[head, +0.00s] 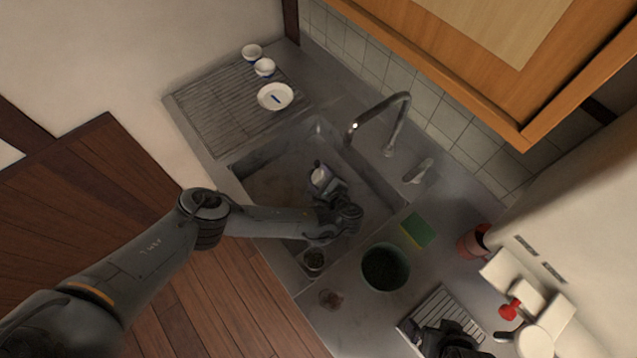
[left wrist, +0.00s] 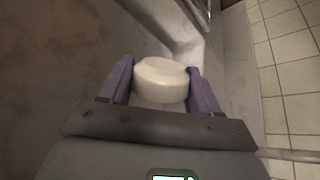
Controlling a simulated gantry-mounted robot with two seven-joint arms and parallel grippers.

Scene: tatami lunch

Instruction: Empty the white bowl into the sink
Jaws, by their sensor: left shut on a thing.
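The white bowl (head: 319,176) is in my left gripper (head: 326,186), over the sink basin. In the left wrist view the bowl (left wrist: 160,78) sits between the two purple-grey fingers of the left gripper (left wrist: 161,88), which are shut on it. The bowl looks tilted; its inside is hidden, and I cannot tell whether anything is in it. The grey metal sink (head: 268,192) lies below, and its basin floor looks bare where it shows. A dark part at the bottom right edge looks like my right gripper (head: 445,338); its fingers are unclear.
A faucet (head: 385,112) arches over the sink's back edge. White dishes (head: 275,96) stand on the ribbed drainboard at upper left. A dark green round container (head: 386,267), green-yellow sponge (head: 417,230) and reddish pot (head: 472,242) stand on the counter at right.

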